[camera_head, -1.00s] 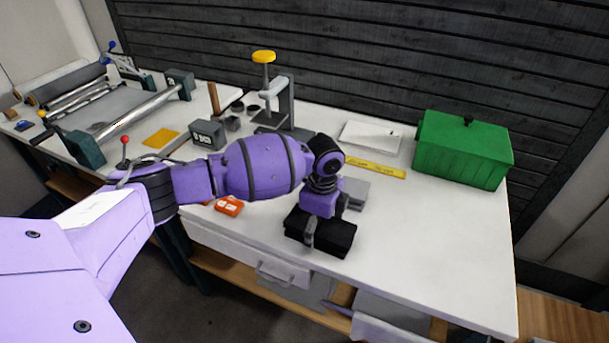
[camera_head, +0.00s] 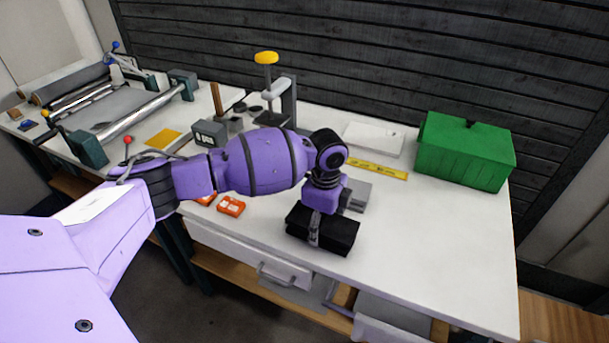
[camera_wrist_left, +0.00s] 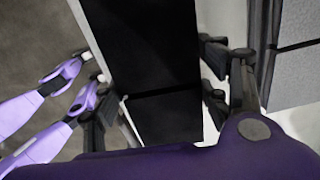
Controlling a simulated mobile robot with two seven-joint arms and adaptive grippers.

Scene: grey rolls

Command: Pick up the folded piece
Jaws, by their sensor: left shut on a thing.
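The folded piece (camera_head: 338,236) is a black, flat, layered slab near the front edge of the white worktable (camera_head: 420,255). In the left wrist view the folded piece (camera_wrist_left: 145,50) is a dark slab running up between the fingers. My left gripper (camera_head: 316,228) reaches down over it from above and is shut on it, with one finger against its near side. The gripper also shows in the left wrist view (camera_wrist_left: 160,95), with fingers on both sides of the slab. I cannot tell whether the slab's underside touches the table. My right gripper is not identifiable.
A grey block (camera_head: 358,195) sits just behind the gripper. A yellow ruler (camera_head: 376,169), white tray (camera_head: 374,138) and green box (camera_head: 465,152) are further back. Orange pieces (camera_head: 231,206) lie left of the slab. The table right of the slab is clear.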

